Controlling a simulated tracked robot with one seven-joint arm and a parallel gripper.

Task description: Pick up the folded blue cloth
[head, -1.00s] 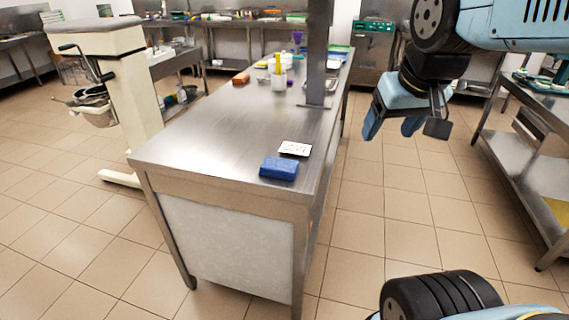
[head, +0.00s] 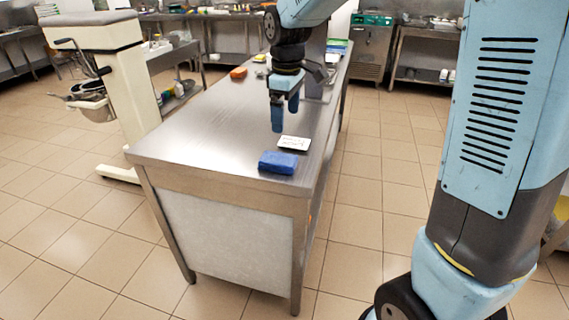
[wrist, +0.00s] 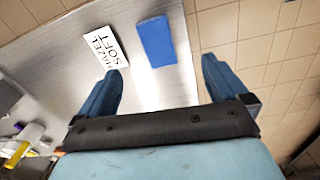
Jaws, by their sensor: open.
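The folded blue cloth (head: 278,162) lies flat near the front right corner of the steel table. It also shows in the wrist view (wrist: 156,41), ahead of the fingers and between their lines. My gripper (head: 285,115) is open and empty, pointing down above the table, a little behind the cloth and the card. In the wrist view the two blue fingers (wrist: 160,85) are spread apart and touch nothing I can see. A white card (head: 294,143) lies just behind the cloth, and in the wrist view it reads "HAZEL SOFT" (wrist: 99,53).
The steel table (head: 190,145) is bare at its front left. An orange block (head: 238,72) lies farther back, and a steel post (head: 318,60) rises behind my gripper. A cream stand (head: 130,85) with bowls is left of the table.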

